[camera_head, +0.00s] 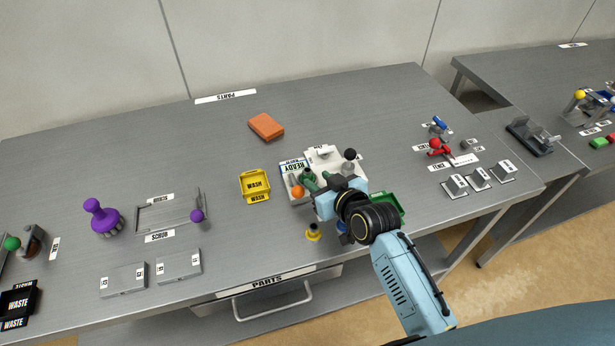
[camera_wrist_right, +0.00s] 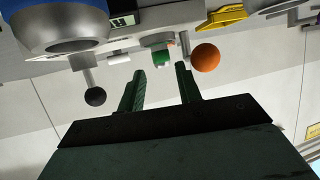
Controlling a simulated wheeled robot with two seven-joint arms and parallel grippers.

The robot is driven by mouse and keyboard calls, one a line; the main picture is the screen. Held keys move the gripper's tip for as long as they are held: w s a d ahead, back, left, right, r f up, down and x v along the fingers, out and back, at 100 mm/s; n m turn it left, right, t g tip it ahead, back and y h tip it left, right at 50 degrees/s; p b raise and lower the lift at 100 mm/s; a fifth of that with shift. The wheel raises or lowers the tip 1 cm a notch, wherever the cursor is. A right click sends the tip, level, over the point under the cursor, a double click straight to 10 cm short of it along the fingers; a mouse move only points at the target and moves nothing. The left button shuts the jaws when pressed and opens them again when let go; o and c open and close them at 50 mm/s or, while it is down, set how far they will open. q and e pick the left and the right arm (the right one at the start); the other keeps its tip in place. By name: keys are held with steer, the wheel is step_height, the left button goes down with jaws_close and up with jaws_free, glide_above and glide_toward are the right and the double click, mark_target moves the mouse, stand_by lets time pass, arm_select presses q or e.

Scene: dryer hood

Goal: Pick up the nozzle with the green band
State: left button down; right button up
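In the head view my right gripper (camera_head: 317,177) is over the white READY station (camera_head: 324,155), partly hidden by my wrist. I cannot pick out the banded piece there. My left gripper is not in view.
An orange ball (camera_head: 297,192) and a dark ball (camera_head: 350,155) flank my right gripper. A yellow WASH bin (camera_head: 255,187) stands left, a green bin (camera_head: 392,203) right and a yellow nozzle-like piece (camera_head: 313,232) in front. The table's back left is clear.

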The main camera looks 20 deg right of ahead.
mark_target(310, 176)
steer(key=x, duration=0.4)
steer(key=shift+w+a+f+b, duration=0.2)
steer(key=shift+f+b, duration=0.1)
steer(key=shift+b, duration=0.1)
jaws_close()
